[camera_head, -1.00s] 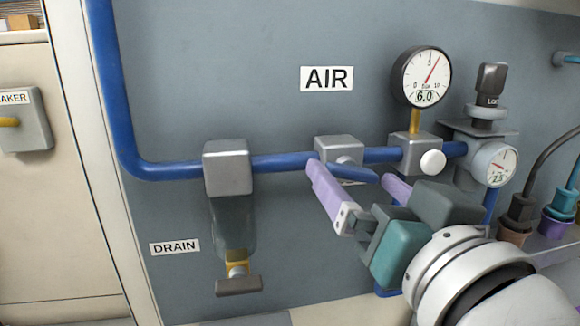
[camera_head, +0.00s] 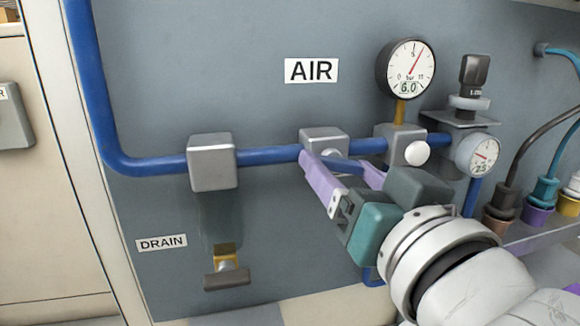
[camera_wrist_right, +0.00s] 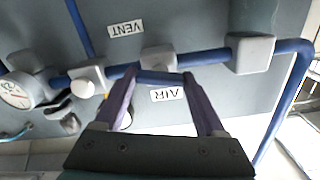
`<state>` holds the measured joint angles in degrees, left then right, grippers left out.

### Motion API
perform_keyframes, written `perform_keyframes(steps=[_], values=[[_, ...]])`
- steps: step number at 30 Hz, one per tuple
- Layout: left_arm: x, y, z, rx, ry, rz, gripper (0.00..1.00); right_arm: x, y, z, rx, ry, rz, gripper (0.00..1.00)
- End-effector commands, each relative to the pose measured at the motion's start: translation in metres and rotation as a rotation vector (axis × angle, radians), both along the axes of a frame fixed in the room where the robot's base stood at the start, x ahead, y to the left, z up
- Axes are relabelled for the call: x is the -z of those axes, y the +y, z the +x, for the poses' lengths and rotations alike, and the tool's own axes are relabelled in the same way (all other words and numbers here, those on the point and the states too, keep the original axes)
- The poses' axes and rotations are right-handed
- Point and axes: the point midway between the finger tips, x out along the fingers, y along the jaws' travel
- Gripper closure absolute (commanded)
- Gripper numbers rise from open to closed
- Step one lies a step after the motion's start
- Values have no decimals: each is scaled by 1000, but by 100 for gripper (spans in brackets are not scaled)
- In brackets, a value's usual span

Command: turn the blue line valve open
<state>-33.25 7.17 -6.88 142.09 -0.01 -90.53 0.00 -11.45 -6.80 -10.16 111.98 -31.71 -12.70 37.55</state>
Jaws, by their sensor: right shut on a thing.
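The blue line valve is a grey block (camera_head: 323,139) on the blue pipe under the AIR label. Its short blue lever (camera_head: 346,165) sticks out in front and lies roughly along the pipe, dipping slightly to the right in the head view. My right gripper (camera_head: 338,168), with purple fingers, is shut on this lever. In the right wrist view the lever (camera_wrist_right: 160,77) spans between the two fingertips (camera_wrist_right: 160,82), in front of the valve block (camera_wrist_right: 158,59). The fingers partly hide the lever's ends. My left gripper is not in view.
A pressure gauge (camera_head: 406,69) reading 6.0 stands right of the valve, above a block with a white knob (camera_head: 417,153). A regulator with a smaller gauge (camera_head: 477,155) is farther right. A filter bowl with a drain tap (camera_head: 227,275) hangs at left. Hoses run at far right.

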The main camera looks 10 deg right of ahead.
Motion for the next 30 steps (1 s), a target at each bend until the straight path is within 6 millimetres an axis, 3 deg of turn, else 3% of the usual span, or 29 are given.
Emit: perform_keyframes(steps=[5, 15, 24, 25, 30], values=[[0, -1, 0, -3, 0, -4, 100, 0, 0, 0, -1, -1, 0, 83], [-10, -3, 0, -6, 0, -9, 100, -2, 0, 0, 1, -11, -258, 83], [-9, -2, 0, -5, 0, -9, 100, -1, 0, 0, 1, -14, -283, 83], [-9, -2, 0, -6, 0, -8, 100, -1, 0, 0, 1, -14, -283, 25], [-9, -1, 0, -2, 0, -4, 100, -1, 0, 0, 0, -13, -281, 6]])
